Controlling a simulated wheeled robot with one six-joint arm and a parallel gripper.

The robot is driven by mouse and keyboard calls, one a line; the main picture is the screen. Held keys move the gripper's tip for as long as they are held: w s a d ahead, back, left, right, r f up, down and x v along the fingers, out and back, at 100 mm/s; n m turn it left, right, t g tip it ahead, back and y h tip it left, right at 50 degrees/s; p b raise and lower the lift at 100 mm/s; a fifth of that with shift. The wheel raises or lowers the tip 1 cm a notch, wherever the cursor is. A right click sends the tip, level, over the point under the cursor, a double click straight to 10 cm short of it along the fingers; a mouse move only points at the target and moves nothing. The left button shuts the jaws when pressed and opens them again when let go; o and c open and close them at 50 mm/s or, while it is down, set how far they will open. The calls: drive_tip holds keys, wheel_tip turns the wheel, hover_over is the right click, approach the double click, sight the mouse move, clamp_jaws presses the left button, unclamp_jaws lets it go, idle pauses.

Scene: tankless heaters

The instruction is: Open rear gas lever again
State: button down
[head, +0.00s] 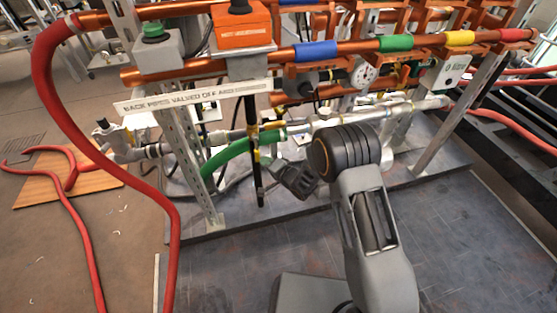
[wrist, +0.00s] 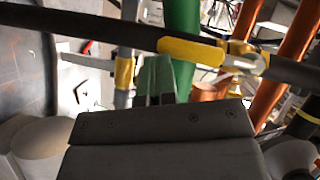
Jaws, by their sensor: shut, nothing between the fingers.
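A yellow-sleeved lever (wrist: 190,51), which looks like the gas lever, lies along a dark pipe (wrist: 90,28) in the wrist view. Its right end meets a brass-and-silver valve body (wrist: 240,62). In the head view the dark pipe (head: 250,120) stands upright with yellow parts on it; which is the lever is hard to tell there. My gripper (wrist: 157,65) is shut and empty, its greenish-grey fingertips just below the lever's left end in the picture. I cannot tell whether they touch. In the head view my wrist (head: 297,180) is right of the dark pipe, and the fingertips are not clear.
A green hose (head: 230,153) curves beside the dark pipe and shows behind the lever in the wrist view (wrist: 182,20). Copper pipes (head: 350,48) and an orange box (head: 240,24) are above. A metal post (head: 185,150) and red hose (head: 60,110) stand left. Floor in front is clear.

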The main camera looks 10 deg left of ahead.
drive_tip(key=shift+s+a, duration=0.15)
drive_tip(key=shift+a, duration=0.05)
idle(0.5)
drive_tip(key=shift+f, duration=0.1)
drive_tip(key=s+d+p, duration=0.2)
drive_tip(key=s+d, duration=0.3)
drive_tip(key=d, duration=0.7)
drive_tip(key=shift+d+p, duration=0.2)
drive_tip(key=shift+p, duration=0.2)
